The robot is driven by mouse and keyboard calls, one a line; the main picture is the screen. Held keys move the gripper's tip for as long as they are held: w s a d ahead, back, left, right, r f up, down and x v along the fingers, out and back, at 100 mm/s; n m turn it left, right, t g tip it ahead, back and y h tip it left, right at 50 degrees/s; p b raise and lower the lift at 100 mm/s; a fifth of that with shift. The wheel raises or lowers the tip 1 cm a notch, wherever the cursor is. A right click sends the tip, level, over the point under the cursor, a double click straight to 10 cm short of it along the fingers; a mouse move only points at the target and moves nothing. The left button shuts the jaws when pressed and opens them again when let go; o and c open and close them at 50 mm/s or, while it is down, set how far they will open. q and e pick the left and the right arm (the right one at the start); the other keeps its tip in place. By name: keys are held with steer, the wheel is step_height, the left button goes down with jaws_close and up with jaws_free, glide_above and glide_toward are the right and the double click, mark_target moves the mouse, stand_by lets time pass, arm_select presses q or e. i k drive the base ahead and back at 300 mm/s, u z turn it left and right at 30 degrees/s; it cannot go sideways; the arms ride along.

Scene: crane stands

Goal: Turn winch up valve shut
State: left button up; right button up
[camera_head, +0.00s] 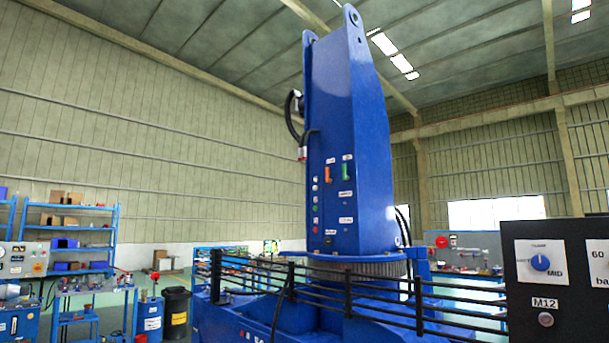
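A tall blue crane column (350,220) stands in the middle of the view. A column of small round buttons or lamps (315,205) runs down the left of that face. The labels are too small to read, so I cannot tell which part is the winch up valve. Neither of my grippers is in view.
Black railings (350,290) cross in front of the crane's blue base. A dark panel (555,280) with a blue knob (540,262) stands close at the right. Blue shelves (68,235), a bench and a black bin (176,312) stand at the left.

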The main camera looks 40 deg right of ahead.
mark_target(345, 177)
steer(key=z, duration=0.25)
steer(key=i, duration=1)
steer(key=z, duration=1.45)
steer(key=i, duration=0.85)
steer(key=z, duration=0.7)
